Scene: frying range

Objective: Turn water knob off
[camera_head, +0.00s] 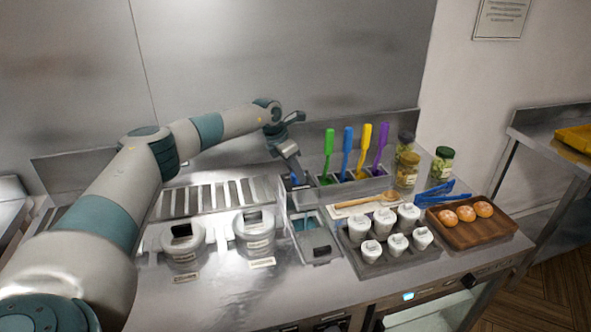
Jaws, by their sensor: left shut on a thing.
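My left arm comes in from the left and reaches over the back of the steel counter. My left gripper (288,142) is at the left end of the row of utensil wells, just in front of the back ledge. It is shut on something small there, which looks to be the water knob. The knob is too small and too covered by the gripper to make out, so its turn cannot be told. Whether water runs cannot be seen either. My right gripper is not in view.
Green (328,152), blue (346,150), yellow (364,148) and purple (380,145) utensils stand upright right of the gripper. Jars (407,168), a tray of white containers (345,247) and a wooden bread tray (475,240) fill the right. Lidded round wells (183,242) sit front left.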

